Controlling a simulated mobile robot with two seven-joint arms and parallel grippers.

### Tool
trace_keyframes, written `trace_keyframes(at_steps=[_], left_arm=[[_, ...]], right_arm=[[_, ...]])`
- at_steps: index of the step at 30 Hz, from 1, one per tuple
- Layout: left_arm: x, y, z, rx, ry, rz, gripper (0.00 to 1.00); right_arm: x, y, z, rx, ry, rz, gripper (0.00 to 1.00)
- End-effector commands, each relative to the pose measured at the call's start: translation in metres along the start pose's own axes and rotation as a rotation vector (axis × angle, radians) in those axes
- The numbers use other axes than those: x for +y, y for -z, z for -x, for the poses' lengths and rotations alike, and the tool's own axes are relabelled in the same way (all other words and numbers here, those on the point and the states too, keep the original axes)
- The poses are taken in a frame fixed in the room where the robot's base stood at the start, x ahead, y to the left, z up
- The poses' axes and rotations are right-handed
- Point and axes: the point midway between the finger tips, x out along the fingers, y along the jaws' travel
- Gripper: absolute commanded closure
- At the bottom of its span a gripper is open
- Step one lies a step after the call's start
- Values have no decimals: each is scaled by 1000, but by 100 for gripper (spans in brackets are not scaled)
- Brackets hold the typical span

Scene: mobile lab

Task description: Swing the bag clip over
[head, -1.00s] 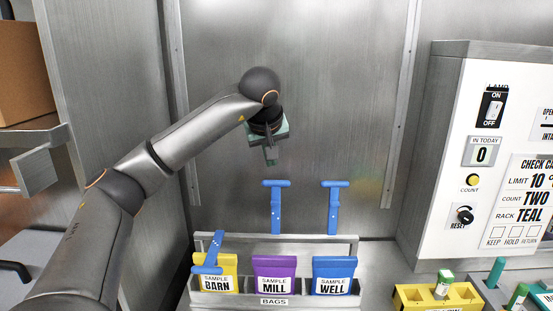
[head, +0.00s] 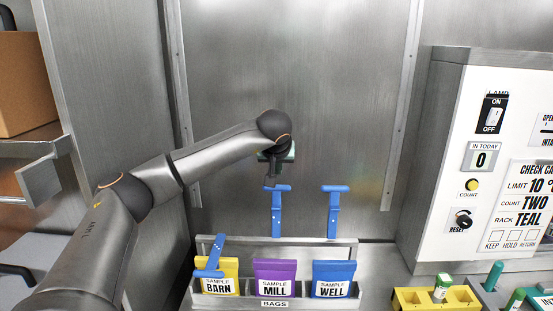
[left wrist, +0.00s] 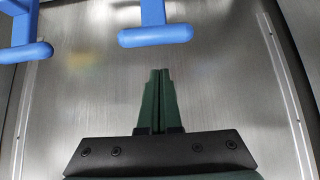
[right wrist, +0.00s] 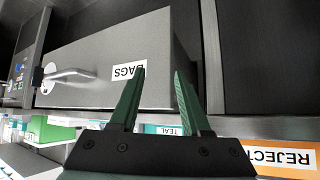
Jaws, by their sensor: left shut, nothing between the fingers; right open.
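Three blue clips stand along a grey rack (head: 225,303) labelled BAGS. The left clip (head: 211,262) is tipped down over the yellow BARN bag (head: 222,274). The middle clip (head: 277,213) stands upright behind the purple MILL bag (head: 274,272). The right clip (head: 333,213) stands upright behind the blue WELL bag (head: 333,272). My left gripper (head: 272,182) is shut and empty, just above the middle clip's crossbar. In the left wrist view its closed fingers (left wrist: 159,75) point toward two blue crossbars, apart from them. My right gripper (right wrist: 160,75) is open and empty, before a grey BAGS drawer (right wrist: 100,75).
A metal wall (head: 330,100) stands behind the clips. A white control box (head: 450,160) with switches is at right. A yellow block (head: 412,301) holding a green-capped vial (head: 442,286) is at the lower right. A cardboard box (head: 30,85) sits at left.

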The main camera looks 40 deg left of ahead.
Motion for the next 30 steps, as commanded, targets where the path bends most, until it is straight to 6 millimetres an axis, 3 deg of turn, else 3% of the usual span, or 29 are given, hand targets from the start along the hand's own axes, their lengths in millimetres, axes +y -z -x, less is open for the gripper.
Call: trace_keyframes(at_steps=[10,30], left_arm=[[-1,-26,10,-1,1,1,100],[-6,-28,9,15,1,2,100]], right_arm=[[0,2,1,2,1,0,53],[-1,2,0,3,2,0,53]])
